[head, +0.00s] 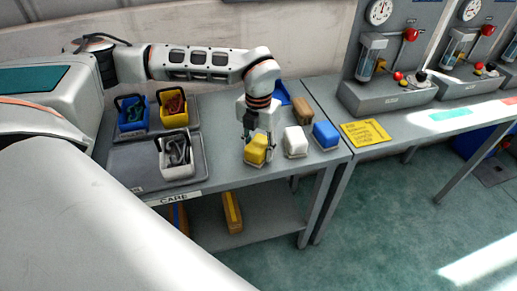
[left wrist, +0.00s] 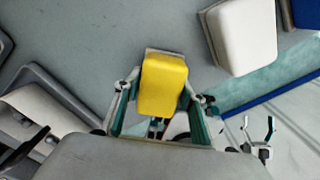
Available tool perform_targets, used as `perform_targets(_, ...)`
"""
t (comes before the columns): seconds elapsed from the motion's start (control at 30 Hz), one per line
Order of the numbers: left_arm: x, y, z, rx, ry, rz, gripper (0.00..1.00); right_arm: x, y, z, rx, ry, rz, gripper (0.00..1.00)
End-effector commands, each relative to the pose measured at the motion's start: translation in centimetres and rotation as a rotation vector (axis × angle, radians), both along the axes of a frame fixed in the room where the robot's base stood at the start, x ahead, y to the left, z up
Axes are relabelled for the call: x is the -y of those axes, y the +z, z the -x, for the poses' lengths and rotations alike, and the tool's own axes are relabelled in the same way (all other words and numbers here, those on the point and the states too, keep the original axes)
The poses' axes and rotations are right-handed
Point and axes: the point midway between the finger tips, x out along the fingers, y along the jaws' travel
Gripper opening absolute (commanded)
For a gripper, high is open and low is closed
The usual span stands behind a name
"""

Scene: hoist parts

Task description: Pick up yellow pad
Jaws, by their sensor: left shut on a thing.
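The yellow pad (head: 257,149) is a small rounded block with a pale base, at the front part of the grey table. My left gripper (head: 259,141) comes down over it from above, shut on it. In the left wrist view the yellow pad (left wrist: 163,84) sits between the two fingers of my left gripper (left wrist: 160,100), one finger on each side. I cannot tell whether the pad touches the table or is slightly above it.
A white pad (head: 296,141) and a blue pad (head: 326,135) stand close to the right, with a brown block (head: 302,110) behind. Bins in blue (head: 132,115), yellow (head: 172,107) and white (head: 175,153) stand on trays at left. A yellow sign (head: 366,133) lies on the neighbouring bench.

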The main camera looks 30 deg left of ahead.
Motion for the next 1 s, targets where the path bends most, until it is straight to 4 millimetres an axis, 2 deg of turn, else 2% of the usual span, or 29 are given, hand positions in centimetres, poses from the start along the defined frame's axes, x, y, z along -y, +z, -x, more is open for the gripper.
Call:
perform_targets(0.17, 0.0, 1.5, -0.1, 0.004, 0.000, 0.001, 0.14, 0.0, 0.1, 0.0, 0.000, 0.000, 0.000, 0.75)
perform_targets(0.27, 0.0, 3.1, -0.2, 0.006, 0.001, 0.001, 0.14, 0.0, 0.2, 0.0, -0.001, 0.000, 0.000, 0.75)
perform_targets(0.7, 0.0, 14.6, -0.2, 0.008, 0.000, 0.001, 0.14, 0.0, 0.9, -0.1, 0.001, 0.000, 0.001, 0.75)
perform_targets(0.8, 0.0, 16.6, -0.1, 0.006, 0.001, 0.001, 0.14, 0.0, 1.1, -0.1, 0.003, 0.001, 0.001, 0.75)
perform_targets(1.0, 0.0, 19.2, -0.1, 0.003, 0.000, 0.001, 0.14, 0.0, 1.3, -0.2, 0.005, 0.000, 0.001, 0.75)
